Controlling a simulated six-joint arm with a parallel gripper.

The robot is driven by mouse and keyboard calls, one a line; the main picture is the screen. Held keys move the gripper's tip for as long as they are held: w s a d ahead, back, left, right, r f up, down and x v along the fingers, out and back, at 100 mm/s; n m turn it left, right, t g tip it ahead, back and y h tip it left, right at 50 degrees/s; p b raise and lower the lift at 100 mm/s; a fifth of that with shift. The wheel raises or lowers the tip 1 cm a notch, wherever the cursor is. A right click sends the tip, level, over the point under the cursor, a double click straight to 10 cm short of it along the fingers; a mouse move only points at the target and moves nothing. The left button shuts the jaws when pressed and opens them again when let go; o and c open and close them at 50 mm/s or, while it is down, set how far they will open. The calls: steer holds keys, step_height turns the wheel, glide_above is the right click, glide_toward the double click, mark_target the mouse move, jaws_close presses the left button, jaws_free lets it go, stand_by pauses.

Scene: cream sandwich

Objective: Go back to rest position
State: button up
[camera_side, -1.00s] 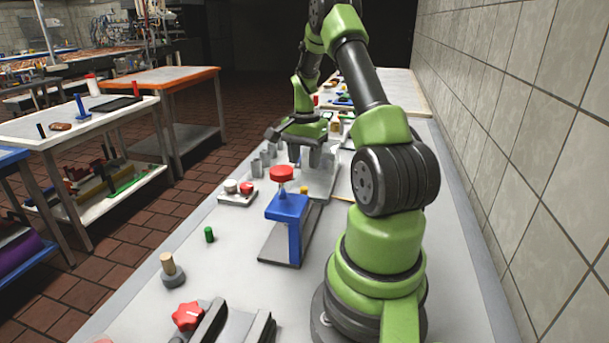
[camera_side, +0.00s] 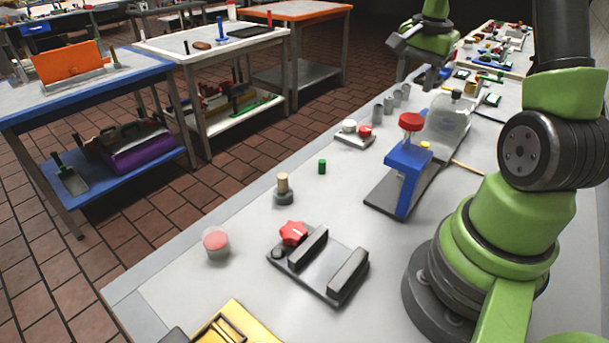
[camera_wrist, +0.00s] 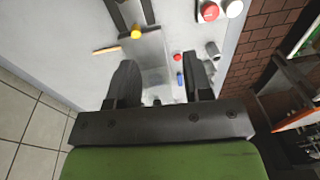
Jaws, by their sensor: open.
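My gripper (camera_side: 422,72) is in the upper right of the side view, above the far part of the bench. Its two dark fingers point down and stand apart with nothing between them. In the wrist view my gripper (camera_wrist: 162,80) shows both dark fingers spread over the grey bench. A clear container (camera_side: 447,128) stands on the bench below and to the right of the gripper in the side view, apart from it. Several small metal cylinders (camera_side: 389,104) stand to its left.
A blue stand with a red knob (camera_side: 408,165), a black fixture with bars (camera_side: 330,268), a red-topped round pot (camera_side: 216,243) and a yellow piece (camera_side: 235,325) occupy the grey bench (camera_side: 150,285). A blue-topped table (camera_side: 90,85) stands left across the tiled floor.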

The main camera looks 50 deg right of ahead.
steer(key=a+r+n+t, duration=0.2)
steer(key=a+r+n, duration=0.25)
steer(key=a, duration=0.35)
steer(key=a+r+n+t, duration=0.1)
steer(key=a+r+n, duration=0.2)
steer(key=a+r, duration=0.35)
steer(key=s+a+n+t+y, duration=0.2)
steer(key=s+a+n, duration=0.4)
steer(key=a, duration=0.6)
steer(key=shift+s+a+t+y, duration=0.3)
steer(key=shift+s+t+y, duration=0.15)
steer(key=shift+s, duration=0.55)
steer(key=shift+n, duration=0.25)
